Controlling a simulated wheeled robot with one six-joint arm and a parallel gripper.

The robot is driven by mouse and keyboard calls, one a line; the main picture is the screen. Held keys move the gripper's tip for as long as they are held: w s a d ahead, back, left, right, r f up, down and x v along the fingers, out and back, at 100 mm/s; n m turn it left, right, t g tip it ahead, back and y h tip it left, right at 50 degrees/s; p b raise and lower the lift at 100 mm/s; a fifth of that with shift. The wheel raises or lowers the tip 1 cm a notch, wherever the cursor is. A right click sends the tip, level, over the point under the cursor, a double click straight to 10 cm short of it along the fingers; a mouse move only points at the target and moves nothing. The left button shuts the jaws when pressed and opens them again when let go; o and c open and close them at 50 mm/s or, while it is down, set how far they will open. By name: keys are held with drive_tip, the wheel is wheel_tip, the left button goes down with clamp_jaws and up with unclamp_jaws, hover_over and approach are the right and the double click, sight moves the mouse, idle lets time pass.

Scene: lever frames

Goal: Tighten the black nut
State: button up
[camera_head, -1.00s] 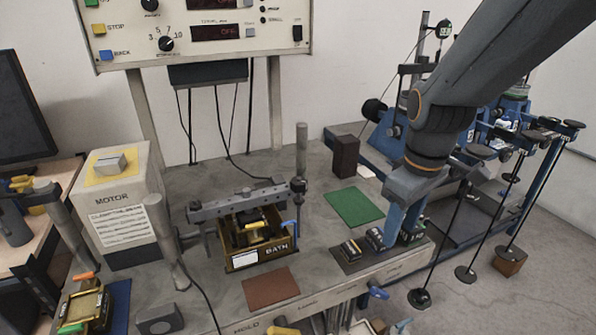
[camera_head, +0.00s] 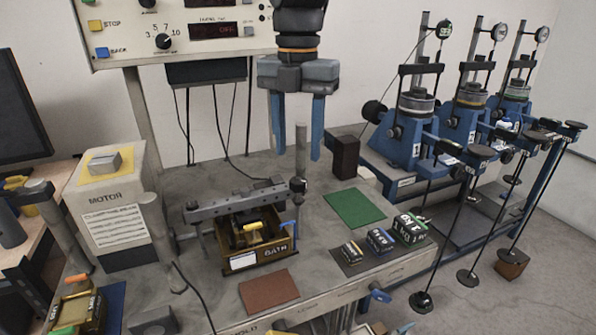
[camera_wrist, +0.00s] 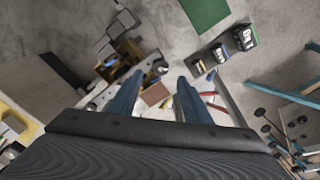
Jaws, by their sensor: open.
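The black nut (camera_head: 298,185) sits on the upright threaded post at the right end of the grey crossbar (camera_head: 235,200), over the box marked BATH (camera_head: 262,258). My gripper (camera_head: 297,154) is open and empty. It points down, with its blue fingers on either side of the upper post in the head view and their tips above the nut. In the wrist view, a dark round part that looks like the nut (camera_wrist: 161,67) shows between and just beyond the fingertips (camera_wrist: 159,77).
A green mat (camera_head: 354,207) and a brown mat (camera_head: 269,291) lie on the bench. Several weight blocks (camera_head: 381,240) stand at its right edge. A dark block (camera_head: 345,157) stands behind the green mat. The control panel (camera_head: 180,30) is behind my gripper.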

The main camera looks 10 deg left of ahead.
sight(298, 178)
wheel_tip(298, 178, down, 7)
drive_tip(key=shift+r+p, duration=0.2)
drive_tip(key=shift+p, duration=0.4)
drive_tip(key=c, duration=1)
drive_tip(key=shift+c, duration=0.2)
